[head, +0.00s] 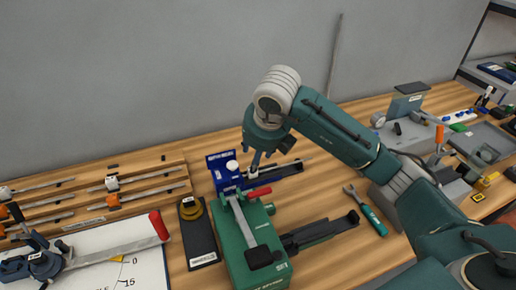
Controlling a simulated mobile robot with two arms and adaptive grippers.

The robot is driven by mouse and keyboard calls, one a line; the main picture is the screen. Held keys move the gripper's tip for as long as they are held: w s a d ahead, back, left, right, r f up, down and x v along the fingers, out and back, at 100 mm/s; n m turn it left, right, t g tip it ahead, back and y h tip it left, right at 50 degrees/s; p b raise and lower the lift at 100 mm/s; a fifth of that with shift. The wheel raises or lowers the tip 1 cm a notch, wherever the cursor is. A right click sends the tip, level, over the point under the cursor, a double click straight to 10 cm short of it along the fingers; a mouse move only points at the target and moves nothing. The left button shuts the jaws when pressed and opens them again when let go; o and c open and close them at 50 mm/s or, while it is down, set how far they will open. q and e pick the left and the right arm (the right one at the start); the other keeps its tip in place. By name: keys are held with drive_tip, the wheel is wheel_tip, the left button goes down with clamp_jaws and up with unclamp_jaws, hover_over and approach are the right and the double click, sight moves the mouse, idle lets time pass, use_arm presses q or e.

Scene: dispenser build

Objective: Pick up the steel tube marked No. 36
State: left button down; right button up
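Several thin grey tubes lie in the wooden rack (95,200) at the left; one upper tube (150,179) is among them. I cannot read No. 36 on any of them. My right gripper (260,168) points down beside the blue device (222,172) near the middle of the bench, away from the rack. Its fingers are small and partly merged with the dark parts behind, so I cannot tell whether they are open or hold anything. My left gripper is not in view.
A green press (236,240) with a red-handled lever stands below my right gripper. A dark tray with a yellow ring (191,208) lies left of it.

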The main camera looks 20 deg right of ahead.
sight(250, 176)
drive_tip(key=p+x, duration=0.1)
drive_tip(key=x, duration=0.6)
drive_tip(key=shift+w+f+p, duration=0.15)
drive_tip(key=shift+f+p, duration=0.2)
drive_tip(key=shift+f, duration=0.05)
clamp_jaws()
